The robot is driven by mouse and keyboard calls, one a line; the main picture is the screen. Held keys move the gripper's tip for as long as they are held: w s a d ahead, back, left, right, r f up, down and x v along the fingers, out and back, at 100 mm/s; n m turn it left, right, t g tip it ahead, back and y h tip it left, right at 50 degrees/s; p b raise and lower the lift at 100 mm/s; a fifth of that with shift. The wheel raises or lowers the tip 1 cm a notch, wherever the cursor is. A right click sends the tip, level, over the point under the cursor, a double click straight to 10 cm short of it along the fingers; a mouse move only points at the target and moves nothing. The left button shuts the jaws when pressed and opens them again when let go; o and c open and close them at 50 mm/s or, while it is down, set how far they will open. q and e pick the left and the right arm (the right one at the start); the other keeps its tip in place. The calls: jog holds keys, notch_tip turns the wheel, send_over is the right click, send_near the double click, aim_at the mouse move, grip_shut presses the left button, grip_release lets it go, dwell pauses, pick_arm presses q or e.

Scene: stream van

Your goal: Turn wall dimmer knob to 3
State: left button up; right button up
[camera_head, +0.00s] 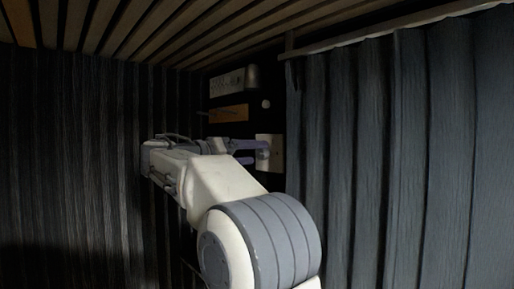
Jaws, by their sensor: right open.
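A pale wall plate (277,153), which looks like the dimmer, is on the dark wall just left of the grey curtain. My right gripper (255,152) is in front of the plate's left part. Its purple fingers point right, toward the plate, one above the other with a gap between them. The gripper is open. The knob is small and mostly hidden by the fingers, so its setting cannot be read. I cannot tell whether the fingers touch it. My left gripper is not in view.
Above the plate are an orange-brown panel (229,114), a pale panel with dark marks (227,84) and a small round white thing (266,104). A grey pleated curtain (400,160) fills the right side. Dark ribbed wall (70,160) covers the left. Wooden slats run overhead.

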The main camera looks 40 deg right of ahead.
jog(key=shift+w+d, duration=0.1)
jog(key=shift+d, duration=0.9)
jog(key=c, duration=1.1)
jog(key=shift+d, duration=0.1)
grip_shut()
